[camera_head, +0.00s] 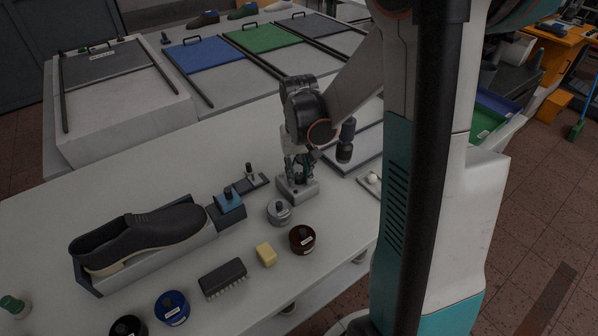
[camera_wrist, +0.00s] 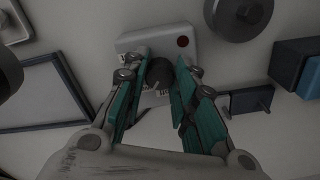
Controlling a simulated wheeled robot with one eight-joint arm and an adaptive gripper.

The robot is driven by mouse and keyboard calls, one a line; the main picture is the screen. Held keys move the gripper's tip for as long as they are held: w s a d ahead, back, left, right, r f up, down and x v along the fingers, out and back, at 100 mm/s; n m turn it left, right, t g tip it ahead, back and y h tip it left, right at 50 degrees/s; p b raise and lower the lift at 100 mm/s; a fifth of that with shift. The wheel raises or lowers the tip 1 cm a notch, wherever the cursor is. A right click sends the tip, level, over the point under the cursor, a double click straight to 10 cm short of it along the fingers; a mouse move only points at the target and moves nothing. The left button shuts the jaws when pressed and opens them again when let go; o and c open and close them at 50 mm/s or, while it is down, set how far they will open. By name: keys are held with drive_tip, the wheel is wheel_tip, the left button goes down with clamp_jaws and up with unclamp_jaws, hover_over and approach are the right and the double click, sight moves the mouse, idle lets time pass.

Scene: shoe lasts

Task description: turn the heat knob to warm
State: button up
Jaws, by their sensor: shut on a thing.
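A small light grey box (camera_head: 305,190) stands on the white table, right of the shoe. In the wrist view the box (camera_wrist: 150,38) has a red round spot and printed marks around a dark heat knob (camera_wrist: 160,72). My gripper (camera_head: 295,172) points down over the box. In the wrist view my gripper (camera_wrist: 160,88) has its teal fingers on either side of the knob, shut on it. The marks are too small to read, so I cannot tell the knob's setting. My fingers hide most of the knob in the head view.
A grey lidded tin (camera_head: 279,211), a brown tin (camera_head: 302,239), a yellow block (camera_head: 266,254) and a brush (camera_head: 223,278) lie in front of the box. A blue block (camera_head: 228,200) stands nearby.

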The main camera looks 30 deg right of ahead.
sight(299, 176)
drive_tip(key=shift+m, duration=1.9)
drive_tip(key=o, duration=1.1)
drive_tip(key=shift+c, duration=0.2)
wheel_tip(299, 176, up, 12)
